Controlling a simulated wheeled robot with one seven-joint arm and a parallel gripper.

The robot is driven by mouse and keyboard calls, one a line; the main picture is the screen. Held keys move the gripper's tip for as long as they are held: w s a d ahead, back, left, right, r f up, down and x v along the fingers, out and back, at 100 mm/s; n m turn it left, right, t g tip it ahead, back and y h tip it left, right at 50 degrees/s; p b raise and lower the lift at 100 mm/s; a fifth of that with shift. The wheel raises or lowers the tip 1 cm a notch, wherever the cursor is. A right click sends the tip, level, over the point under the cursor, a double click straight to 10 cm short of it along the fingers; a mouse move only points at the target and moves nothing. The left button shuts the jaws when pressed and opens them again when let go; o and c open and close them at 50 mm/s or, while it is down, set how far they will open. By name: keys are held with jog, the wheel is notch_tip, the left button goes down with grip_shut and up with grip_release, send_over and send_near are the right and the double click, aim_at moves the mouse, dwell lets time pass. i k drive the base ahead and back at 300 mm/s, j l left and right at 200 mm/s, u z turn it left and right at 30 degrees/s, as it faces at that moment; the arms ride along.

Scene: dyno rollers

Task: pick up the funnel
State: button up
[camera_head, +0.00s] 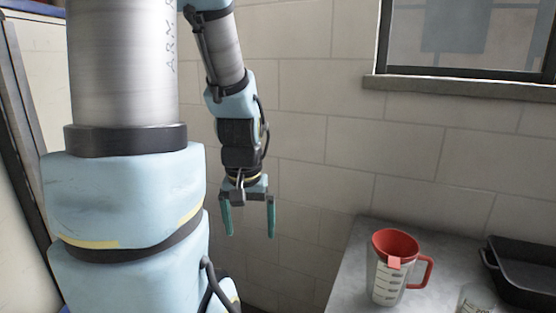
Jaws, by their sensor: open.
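A red funnel (396,243) sits in the mouth of a clear measuring jug with a red handle and dark markings. Its lower part is hidden inside the jug or cannot be made out. The jug (385,287) stands upright on the grey worktop (345,278), at the lower right. My gripper (248,232) hangs pointing down, left of the worktop and apart from the funnel. Its two teal fingers are spread with nothing between them.
A black tray (522,270) lies on the worktop at the right edge. A second clear measuring vessel (475,300) is cut off at the bottom. A brick wall (330,140) with a window sill (460,88) stands behind. The space between my gripper and the jug looks clear.

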aim_at(398, 248)
jog(key=j+z, duration=0.2)
jog(key=j, duration=0.3)
jog(key=k+j+z, duration=0.2)
jog(key=j, duration=0.3)
jog(key=j+z, duration=0.2)
jog(key=j, duration=0.25)
jog(key=k, duration=0.05)
